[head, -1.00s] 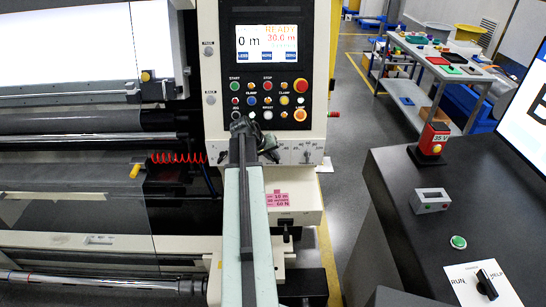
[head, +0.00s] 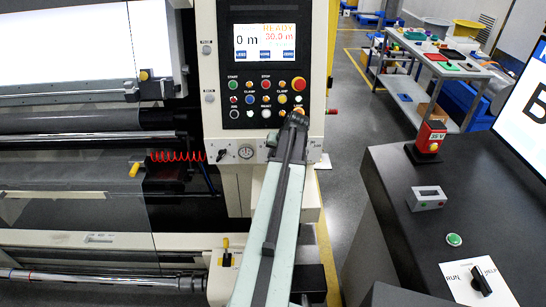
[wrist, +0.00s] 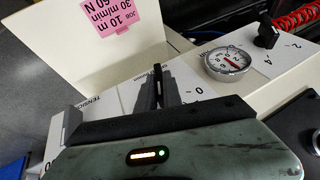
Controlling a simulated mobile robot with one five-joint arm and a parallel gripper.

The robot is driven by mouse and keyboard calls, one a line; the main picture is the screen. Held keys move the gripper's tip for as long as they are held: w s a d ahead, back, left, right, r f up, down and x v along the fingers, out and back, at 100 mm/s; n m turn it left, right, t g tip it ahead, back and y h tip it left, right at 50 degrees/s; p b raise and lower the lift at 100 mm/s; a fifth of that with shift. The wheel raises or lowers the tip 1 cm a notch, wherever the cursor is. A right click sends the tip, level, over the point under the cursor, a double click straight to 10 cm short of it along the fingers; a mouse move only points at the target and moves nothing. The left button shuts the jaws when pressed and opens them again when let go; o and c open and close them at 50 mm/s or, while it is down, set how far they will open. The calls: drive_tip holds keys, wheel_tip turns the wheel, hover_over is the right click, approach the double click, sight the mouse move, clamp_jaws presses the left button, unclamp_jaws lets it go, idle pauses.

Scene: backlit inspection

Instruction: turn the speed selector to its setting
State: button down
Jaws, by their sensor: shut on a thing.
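My gripper (head: 297,122) reaches over the right end of the white control ledge (head: 228,146) in the head view. In the wrist view, my gripper (wrist: 158,85) is shut at a marked dial; the thing between its fingers is mostly hidden, probably a knob. A "0" and part of the word "TENSION" show beside it, upside down. Another black knob (wrist: 266,36), with marks 2 and 4, stands apart beyond a round gauge (wrist: 227,63). It also shows in the head view (head: 222,154). I cannot tell by label which knob is the speed selector.
A pink job card (wrist: 107,18) reads 10 m, 30 m/min, 60 N. The button panel (head: 265,98) with a lit screen (head: 265,42) rises just above my gripper.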

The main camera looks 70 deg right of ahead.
drive_tip(key=shift+s+f+t+y+b, duration=0.2)
drive_tip(key=shift+t+y+b, duration=0.1)
drive_tip(key=shift+t+b, duration=0.5)
drive_tip(key=shift+r, duration=0.1)
drive_tip(key=c, duration=1.5)
unclamp_jaws()
drive_tip(key=shift+r, duration=0.1)
drive_tip(key=p+v, duration=0.6)
drive_tip(key=v, duration=0.1)
drive_tip(key=shift+s+r, duration=0.2)
drive_tip(key=shift+s, duration=0.1)
